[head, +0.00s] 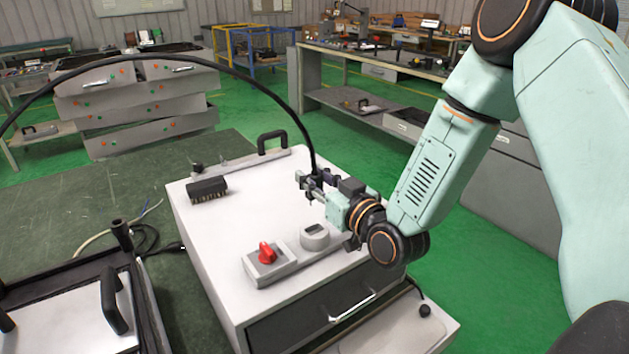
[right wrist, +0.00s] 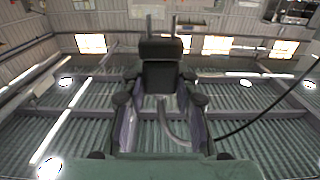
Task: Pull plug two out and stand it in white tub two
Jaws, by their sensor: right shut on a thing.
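My right gripper (head: 312,187) is above the far right part of a white box's top. In the right wrist view its fingers (right wrist: 160,108) are closed around a black block-shaped plug (right wrist: 160,76) with two prongs pointing away from the wrist. Its number cannot be read. A black cable (head: 225,68) arcs in from the left edge and comes down at the right gripper. I cannot make out a white tub. My left gripper is not in view.
The white box (head: 228,220) carries a black bristled block (head: 207,189), a red knob (head: 266,252), a round gauge (head: 314,236) and a black handle (head: 272,138). A dark-framed tray (head: 60,318) lies at the lower left. The green bench (head: 130,190) has bare room behind it.

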